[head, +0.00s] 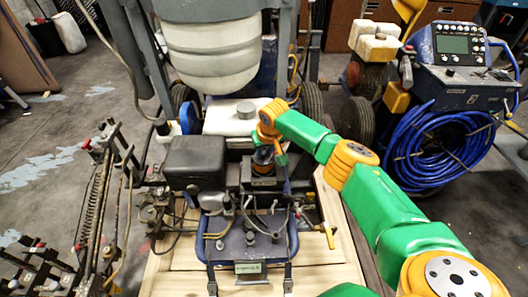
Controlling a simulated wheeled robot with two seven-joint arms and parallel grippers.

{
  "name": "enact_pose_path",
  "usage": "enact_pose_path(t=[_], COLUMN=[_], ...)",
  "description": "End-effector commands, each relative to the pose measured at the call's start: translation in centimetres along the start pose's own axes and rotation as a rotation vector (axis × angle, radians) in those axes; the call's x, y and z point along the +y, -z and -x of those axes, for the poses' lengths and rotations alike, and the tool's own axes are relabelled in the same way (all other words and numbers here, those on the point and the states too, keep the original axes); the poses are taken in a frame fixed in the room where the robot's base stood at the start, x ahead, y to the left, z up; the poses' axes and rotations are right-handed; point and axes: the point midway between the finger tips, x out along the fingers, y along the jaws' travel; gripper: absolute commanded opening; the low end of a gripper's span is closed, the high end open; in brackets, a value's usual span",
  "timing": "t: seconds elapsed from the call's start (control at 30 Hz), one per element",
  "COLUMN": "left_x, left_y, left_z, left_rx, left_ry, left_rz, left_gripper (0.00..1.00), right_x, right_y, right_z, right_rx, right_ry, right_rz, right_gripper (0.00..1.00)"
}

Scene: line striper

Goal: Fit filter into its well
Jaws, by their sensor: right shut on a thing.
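My right arm comes in from the right edge, and its gripper (268,148) points down over the middle of the line striper (250,215). The gripper is shut on a small dark cylinder with an orange ribbed lower part, which looks like the filter (262,168). The filter looks upright, just right of the black engine box (194,158). Its lower end is against or just above dark machine parts, so I cannot tell whether it touches or sits in the well. The well itself is hidden. My left gripper is out of view.
A large white tank (210,50) stands behind. Grey uprights flank the machine. Coiled blue hose (440,145) and a control panel (452,45) are on the right. Spray-arm parts (95,205) crowd the left. A wooden pallet (335,255) lies underneath.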

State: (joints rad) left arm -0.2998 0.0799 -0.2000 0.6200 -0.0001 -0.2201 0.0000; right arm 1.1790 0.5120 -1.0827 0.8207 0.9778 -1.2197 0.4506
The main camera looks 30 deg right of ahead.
Motion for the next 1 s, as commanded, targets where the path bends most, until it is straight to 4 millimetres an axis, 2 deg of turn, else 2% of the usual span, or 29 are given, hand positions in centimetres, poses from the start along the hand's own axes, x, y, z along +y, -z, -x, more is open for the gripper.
enact_pose_path(t=[1.0], left_x=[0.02], left_y=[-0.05], left_z=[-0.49], left_rx=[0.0], left_ry=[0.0], left_rz=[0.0], left_gripper=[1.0], right_x=[-0.03], right_y=[-0.35], right_z=[-0.89], right_rx=[-0.001], right_ry=[0.001], right_rz=[0.0], right_gripper=[0.0])
